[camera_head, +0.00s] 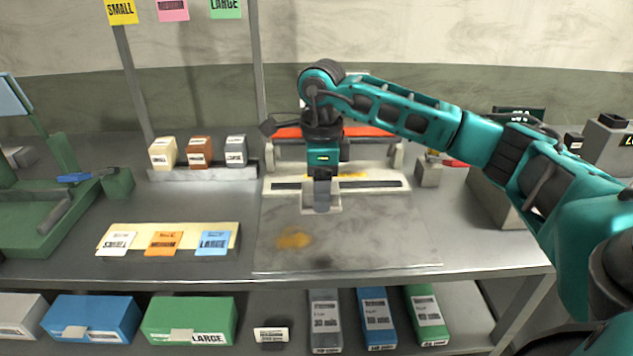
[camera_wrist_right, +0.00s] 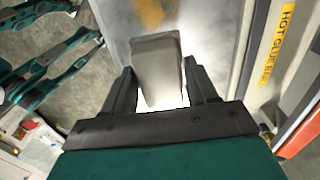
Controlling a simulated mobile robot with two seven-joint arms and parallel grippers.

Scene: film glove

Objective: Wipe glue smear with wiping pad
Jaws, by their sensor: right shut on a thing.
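My right gripper (camera_head: 322,180) points down over the grey work surface, in front of the glue machine. In the right wrist view its two fingers (camera_wrist_right: 160,80) are shut on a pale grey block-like wiping pad (camera_wrist_right: 157,62). The glue smear (camera_head: 293,240) is an orange-yellow patch on the grey mat (camera_head: 385,240), left of and nearer than the gripper. It also shows in the right wrist view (camera_wrist_right: 150,12), beyond the pad. The pad is apart from the smear; whether it touches the surface below, I cannot tell. My left gripper is not in the head view.
The glue machine (camera_head: 390,182) with an orange bar stands just behind the gripper. Colour cards lie on a cream board (camera_head: 170,228) at left; small boxes (camera_head: 198,152) stand behind. A green device (camera_head: 50,210) is at far left. The mat's right part is clear.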

